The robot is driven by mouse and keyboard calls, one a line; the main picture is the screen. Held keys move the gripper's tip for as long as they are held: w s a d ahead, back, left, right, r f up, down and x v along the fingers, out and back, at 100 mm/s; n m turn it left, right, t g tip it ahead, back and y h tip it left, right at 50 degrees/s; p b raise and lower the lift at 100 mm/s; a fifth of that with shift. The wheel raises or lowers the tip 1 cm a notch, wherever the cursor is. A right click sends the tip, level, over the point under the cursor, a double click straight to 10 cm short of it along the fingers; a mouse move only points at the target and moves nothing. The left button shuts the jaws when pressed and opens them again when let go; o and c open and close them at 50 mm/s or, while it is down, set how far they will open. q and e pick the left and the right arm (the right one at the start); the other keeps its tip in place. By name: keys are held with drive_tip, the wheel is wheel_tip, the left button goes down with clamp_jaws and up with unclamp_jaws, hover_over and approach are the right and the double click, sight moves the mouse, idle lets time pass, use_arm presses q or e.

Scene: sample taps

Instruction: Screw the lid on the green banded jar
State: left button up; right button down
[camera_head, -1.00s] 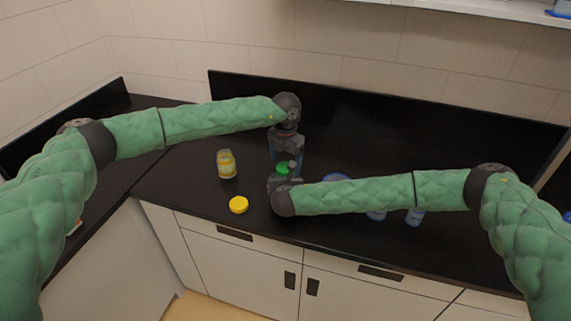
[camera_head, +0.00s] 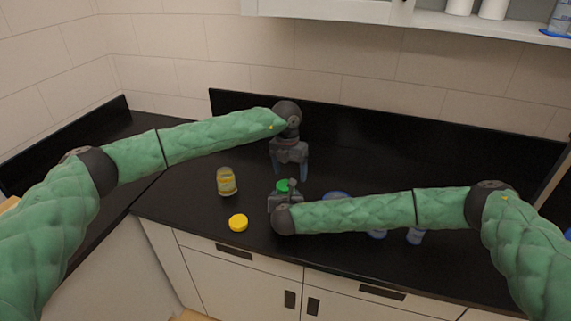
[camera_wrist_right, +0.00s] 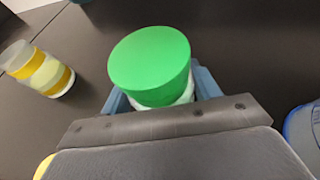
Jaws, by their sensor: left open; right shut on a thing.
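The green lid (camera_head: 283,185) sits on top of the jar, mostly covering it from above; it also shows large in the right wrist view (camera_wrist_right: 150,65). A strip of the pale jar body (camera_wrist_right: 168,98) shows under the lid, between the blue-grey fingers. My right gripper (camera_head: 287,195) is shut on the jar and holds it from the front. I cannot tell whether the jar touches the counter. My left gripper (camera_head: 291,174) is open and empty, pointing down just above and behind the lid, apart from it.
A yellow-banded jar (camera_head: 227,182) stands to the left, with a yellow lid (camera_head: 238,222) nearer the front edge. The back right of the black counter (camera_head: 400,160) is clear.

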sight(285, 185)
use_arm(q)
drive_tip(key=r+n, duration=0.2)
drive_tip(key=n, duration=0.1)
drive_tip(key=shift+w+a+n, duration=0.15)
drive_tip(key=shift+w+n, duration=0.05)
drive_tip(key=shift+n, duration=0.1)
drive_tip(key=shift+a+r+n, duration=0.1)
drive_tip(key=shift+r+n, duration=0.1)
drive_tip(key=shift+n, duration=0.5)
drive_tip(key=n, duration=0.2)
drive_tip(key=shift+a+r+n+y, duration=0.1)
drive_tip(key=shift+a+n+y, duration=0.15)
drive_tip(key=shift+n+y, duration=0.05)
drive_tip(key=n, duration=0.3)
drive_tip(key=shift+a+n, duration=0.2)
drive_tip(key=shift+n, duration=0.1)
drive_tip(key=shift+f, duration=4.05)
drive_tip(key=shift+c, duration=0.3)
